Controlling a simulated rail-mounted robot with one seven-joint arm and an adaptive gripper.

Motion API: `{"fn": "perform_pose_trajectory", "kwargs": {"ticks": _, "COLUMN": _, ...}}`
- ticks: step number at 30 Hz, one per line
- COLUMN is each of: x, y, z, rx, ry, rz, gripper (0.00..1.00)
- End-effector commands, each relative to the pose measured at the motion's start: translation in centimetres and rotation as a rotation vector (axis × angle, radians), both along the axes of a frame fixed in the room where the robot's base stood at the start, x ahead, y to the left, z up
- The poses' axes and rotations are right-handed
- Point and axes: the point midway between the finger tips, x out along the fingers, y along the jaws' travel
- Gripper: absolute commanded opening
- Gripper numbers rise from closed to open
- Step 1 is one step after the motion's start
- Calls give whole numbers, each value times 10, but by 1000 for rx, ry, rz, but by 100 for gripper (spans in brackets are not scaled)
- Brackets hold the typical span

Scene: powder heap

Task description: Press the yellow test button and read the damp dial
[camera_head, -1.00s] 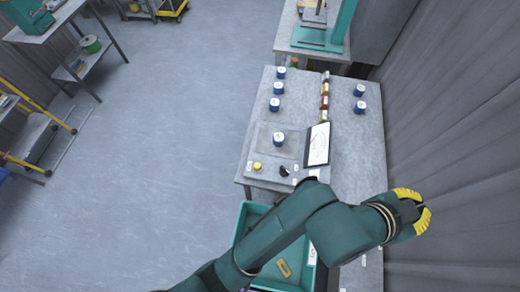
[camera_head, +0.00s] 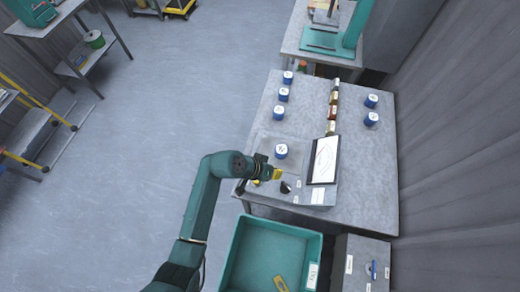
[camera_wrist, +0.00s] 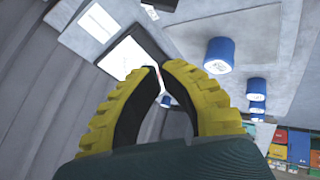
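The yellow test button (camera_head: 257,182) shows only as a small bit at the front left of the instrument base, by my wrist; the wrist view does not show it. The dial is a white-faced panel (camera_head: 325,160) with a dark frame, tilted up at the right of the base. Its face also shows in the wrist view (camera_wrist: 124,58), partly behind a finger; I cannot make out a reading. My gripper (camera_head: 279,174) is over the front of the base, right of the button. In the wrist view its yellow fingers (camera_wrist: 160,68) nearly meet at the tips, holding nothing.
A blue pot (camera_head: 281,151) stands on the instrument's plate, just behind my gripper. A black knob (camera_head: 286,187) is to the right of the button. Several blue pots stand farther back. A teal bin (camera_head: 238,250) is in front of the table (camera_head: 365,190).

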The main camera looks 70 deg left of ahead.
Motion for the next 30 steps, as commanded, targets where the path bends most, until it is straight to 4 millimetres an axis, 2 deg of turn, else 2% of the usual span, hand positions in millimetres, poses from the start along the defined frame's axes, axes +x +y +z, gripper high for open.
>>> {"fn": "perform_pose_trajectory", "kwargs": {"ticks": 1, "x": -16, "y": 12, "z": -9, "rx": -8, "ry": 3, "rz": 48, "gripper": 0}}
{"fn": "perform_pose_trajectory", "kwargs": {"ticks": 3, "x": -30, "y": 24, "z": -13, "rx": -13, "ry": 6, "rz": 93, "gripper": 0}}
{"fn": "perform_pose_trajectory", "kwargs": {"ticks": 7, "x": -44, "y": 35, "z": -15, "rx": -15, "ry": 6, "rz": 135, "gripper": 0}}
{"fn": "perform_pose_trajectory", "kwargs": {"ticks": 20, "x": -45, "y": 37, "z": -18, "rx": -13, "ry": 6, "rz": 139, "gripper": 0}}
{"fn": "perform_pose_trajectory", "kwargs": {"ticks": 26, "x": -45, "y": 37, "z": -38, "rx": -13, "ry": 6, "rz": 138, "gripper": 0}}
{"fn": "perform_pose_trajectory", "kwargs": {"ticks": 30, "x": -44, "y": 37, "z": -60, "rx": -13, "ry": 6, "rz": 138, "gripper": 0}}
